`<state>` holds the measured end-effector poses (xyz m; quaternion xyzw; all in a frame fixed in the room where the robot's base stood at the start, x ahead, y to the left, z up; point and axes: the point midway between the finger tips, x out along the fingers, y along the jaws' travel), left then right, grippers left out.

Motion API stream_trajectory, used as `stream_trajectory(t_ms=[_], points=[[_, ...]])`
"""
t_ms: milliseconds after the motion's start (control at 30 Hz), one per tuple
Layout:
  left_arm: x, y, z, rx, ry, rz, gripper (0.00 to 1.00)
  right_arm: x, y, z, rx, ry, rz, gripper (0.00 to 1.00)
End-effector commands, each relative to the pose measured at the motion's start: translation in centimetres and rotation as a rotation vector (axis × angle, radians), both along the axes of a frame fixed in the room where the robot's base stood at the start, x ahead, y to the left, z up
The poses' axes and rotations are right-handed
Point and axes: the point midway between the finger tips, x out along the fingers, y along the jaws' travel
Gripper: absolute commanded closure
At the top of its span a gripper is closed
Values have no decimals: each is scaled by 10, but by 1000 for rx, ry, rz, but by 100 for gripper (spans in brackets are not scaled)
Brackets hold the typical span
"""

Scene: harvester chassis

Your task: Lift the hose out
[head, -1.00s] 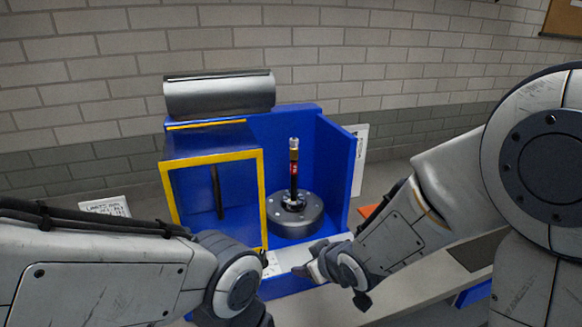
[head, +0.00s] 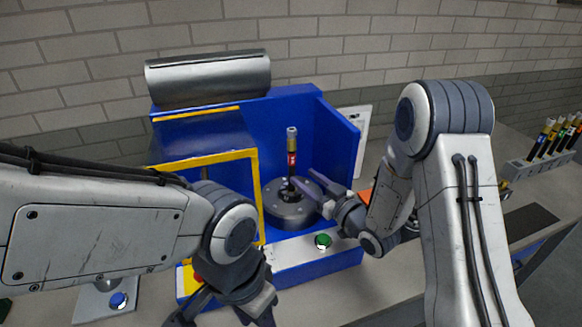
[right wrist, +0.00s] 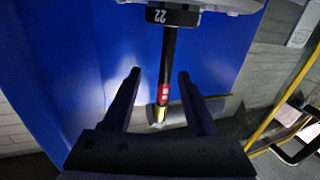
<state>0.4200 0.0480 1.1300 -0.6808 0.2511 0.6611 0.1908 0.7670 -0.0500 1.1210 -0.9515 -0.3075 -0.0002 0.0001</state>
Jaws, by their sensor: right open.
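The hose (head: 291,160) is a thin black upright piece with a red band and a brass-and-silver tip. It stands in a round grey base (head: 290,213) inside the blue machine housing. My right gripper (head: 318,184) is open beside the lower part of the hose, on its right in the head view. In the right wrist view the black hose (right wrist: 169,60) runs between the two open fingers (right wrist: 158,75); whether they touch it I cannot tell. My left gripper (head: 225,308) is low at the front, partly cut off by the picture's edge, away from the hose.
A yellow-framed blue compartment (head: 255,185) stands left of the base, with a metal cylinder (head: 208,78) on top. A blue wall (head: 340,135) bounds the right side. A green button (head: 322,241) is on the front ledge. A rack of several tubes (head: 545,150) stands far right.

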Motion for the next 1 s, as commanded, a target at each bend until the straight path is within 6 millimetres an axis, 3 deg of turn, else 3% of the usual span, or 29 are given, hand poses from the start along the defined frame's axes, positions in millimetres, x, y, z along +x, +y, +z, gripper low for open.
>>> stream_trajectory(t_ms=[300,500,700,733,867,1000], points=[[0,0,29,0,0,1,50,25,32,5,0,1,5,42],[0,0,33,0,0,2,50,40,42,2,-1,1,4,42],[0,0,32,0,0,2,50,40,42,1,-1,1,3,42],[0,0,32,0,0,2,50,40,42,1,-1,1,3,49],[0,0,32,0,0,2,50,40,41,1,-1,0,3,99],[0,0,32,0,0,2,50,40,41,1,-1,0,3,100]])
